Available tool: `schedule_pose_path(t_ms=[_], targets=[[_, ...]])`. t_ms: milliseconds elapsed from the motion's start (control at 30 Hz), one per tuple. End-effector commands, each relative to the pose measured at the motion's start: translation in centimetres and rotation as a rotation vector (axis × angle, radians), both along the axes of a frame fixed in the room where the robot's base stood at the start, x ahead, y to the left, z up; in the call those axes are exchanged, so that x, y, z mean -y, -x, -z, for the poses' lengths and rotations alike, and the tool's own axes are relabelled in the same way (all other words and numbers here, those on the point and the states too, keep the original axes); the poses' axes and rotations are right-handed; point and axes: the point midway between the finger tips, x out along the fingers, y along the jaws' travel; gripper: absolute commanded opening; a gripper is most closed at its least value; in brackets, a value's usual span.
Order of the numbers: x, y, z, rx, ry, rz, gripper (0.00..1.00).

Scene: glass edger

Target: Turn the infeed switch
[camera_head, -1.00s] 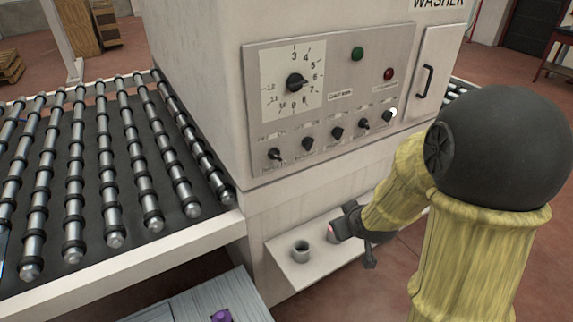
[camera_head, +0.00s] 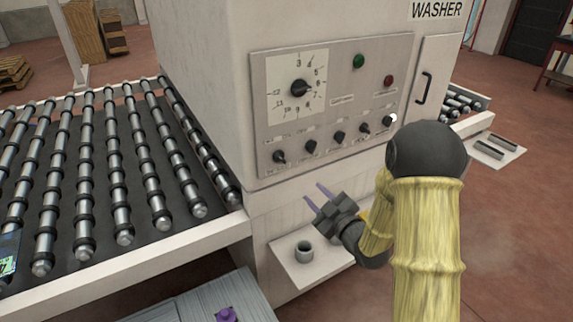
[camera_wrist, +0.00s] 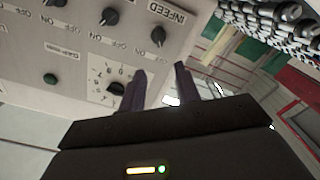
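The infeed switch (camera_head: 279,157) is a black knob at the left end of the lower row on the washer's control panel (camera_head: 258,110). In the wrist view the panel appears roughly upside down, and the infeed switch (camera_wrist: 158,36) is beside its INFEED label. My gripper (camera_head: 316,195) has two slim purple fingers, spread apart with nothing between them. It is in front of the washer, below the panel's lower edge and to the right of the switch in the head view, not touching it. The wrist view shows both fingertips (camera_wrist: 160,70) apart.
Other black knobs (camera_head: 310,146) sit to the right in the same row, below a large dial (camera_head: 299,88). The roller conveyor (camera_head: 125,236) lies left. Space before the panel is open.

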Motion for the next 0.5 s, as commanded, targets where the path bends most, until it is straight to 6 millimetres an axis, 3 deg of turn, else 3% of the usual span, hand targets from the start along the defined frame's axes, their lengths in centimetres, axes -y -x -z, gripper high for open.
schedule_pose_path(t_ms=[267,500], targets=[[0.0,-0.7,-0.1,-0.001,0.001,0.007,0.33],[-2.1,-3.5,-0.3,-0.001,0.001,0.002,0.33]])
